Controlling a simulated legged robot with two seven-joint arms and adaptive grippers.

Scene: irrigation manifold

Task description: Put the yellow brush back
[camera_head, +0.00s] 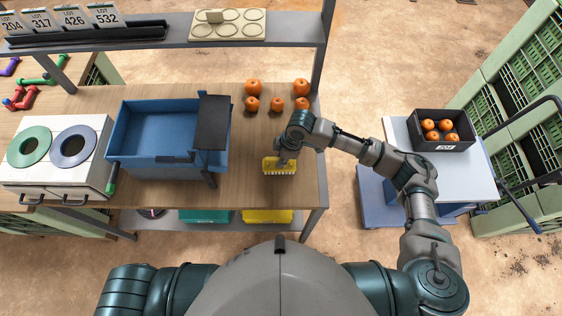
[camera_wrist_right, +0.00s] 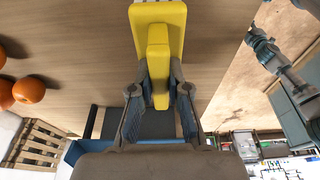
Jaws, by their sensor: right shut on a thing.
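The yellow brush (camera_head: 279,167) is at the right part of the wooden table (camera_head: 262,197), its pale bristles showing along its lower edge. My right gripper (camera_head: 285,157) is above it and shut on its handle. In the right wrist view the yellow brush (camera_wrist_right: 158,20) fills the top middle, and the fingers of my right gripper (camera_wrist_right: 160,88) press on both sides of the handle. I cannot tell whether the bristles touch the table. My left gripper is not in view.
A blue bin (camera_head: 135,165) with a dark plate stands left of the brush. Several oranges (camera_head: 253,87) lie behind it. An overhead shelf (camera_head: 170,43) spans the back. A white box with two round holes (camera_head: 92,178) stands at left. A black crate of oranges (camera_head: 443,143) is at right.

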